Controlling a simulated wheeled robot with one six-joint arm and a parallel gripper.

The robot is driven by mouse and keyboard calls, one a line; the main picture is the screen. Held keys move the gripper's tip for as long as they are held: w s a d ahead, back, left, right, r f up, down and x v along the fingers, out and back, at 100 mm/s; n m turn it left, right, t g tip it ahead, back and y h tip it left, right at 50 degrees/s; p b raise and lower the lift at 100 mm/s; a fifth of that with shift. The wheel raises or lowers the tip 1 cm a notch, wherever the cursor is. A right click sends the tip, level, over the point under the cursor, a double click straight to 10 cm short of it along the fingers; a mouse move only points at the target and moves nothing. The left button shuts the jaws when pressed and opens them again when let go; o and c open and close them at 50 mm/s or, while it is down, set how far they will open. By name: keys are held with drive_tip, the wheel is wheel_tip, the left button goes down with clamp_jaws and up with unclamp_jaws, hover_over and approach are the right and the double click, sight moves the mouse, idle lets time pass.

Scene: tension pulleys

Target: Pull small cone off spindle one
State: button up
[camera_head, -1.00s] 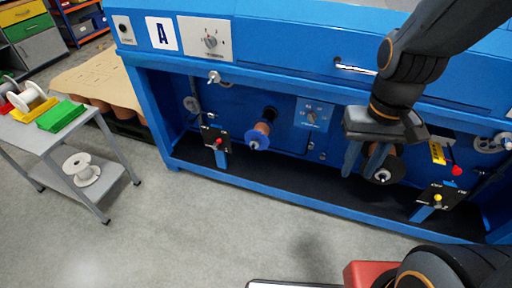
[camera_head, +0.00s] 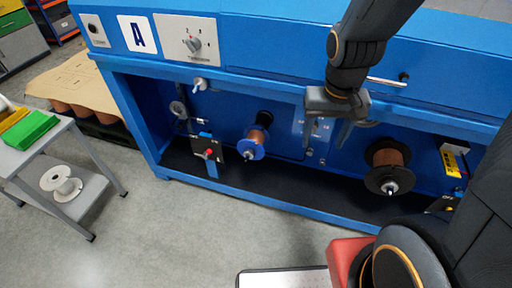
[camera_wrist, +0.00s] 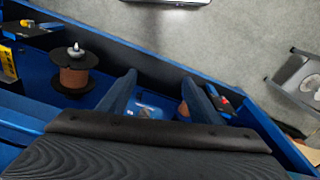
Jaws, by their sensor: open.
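My gripper (camera_head: 326,140) is open and empty in front of the blue machine, between its two spindles. In the wrist view its two fingers (camera_wrist: 158,84) are apart with nothing between them. The left spindle carries a copper-coloured spool with a blue round end piece (camera_head: 251,149) and a small pale tip. The right spindle carries a larger copper spool with black flanges (camera_head: 387,163) and a silvery tip (camera_head: 390,188); this spool also shows in the wrist view (camera_wrist: 75,75). In the wrist view the left spool (camera_wrist: 184,109) is partly hidden by a finger. I cannot tell which piece is the small cone.
The machine's blue lower front rail (camera_head: 270,203) runs below the spindles. A black switch box with a red knob (camera_head: 209,154) stands left of the left spindle. A grey side table (camera_head: 50,140) with a white spool (camera_head: 61,184) is at the left. The floor between is clear.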

drive_tip(key=w+a+f+m+t+b, duration=0.1)
drive_tip(key=w+a+f+b, duration=0.2)
drive_tip(key=w+f, duration=0.55)
drive_tip(key=m+t+y+b, duration=0.3)
drive_tip(key=t+y+b, duration=0.1)
drive_tip(key=b, duration=0.3)
approach(251, 153)
drive_tip(key=x, duration=0.3)
drive_tip(key=shift+b+x, duration=0.4)
drive_tip(key=shift+x, duration=3.05)
drive_tip(key=c, duration=1.2)
drive_tip(key=shift+s+a+p, duration=0.25)
drive_tip(key=shift+s+p, duration=0.1)
drive_tip(key=shift+s, duration=0.25)
drive_tip(key=shift+s+a+p, duration=0.25)
drive_tip(key=shift+s+p, duration=0.15)
drive_tip(key=shift+s, duration=0.2)
drive_tip(key=shift+s+a+p, duration=0.25)
drive_tip(key=shift+s+p, duration=0.1)
drive_tip(key=shift+s, duration=0.25)
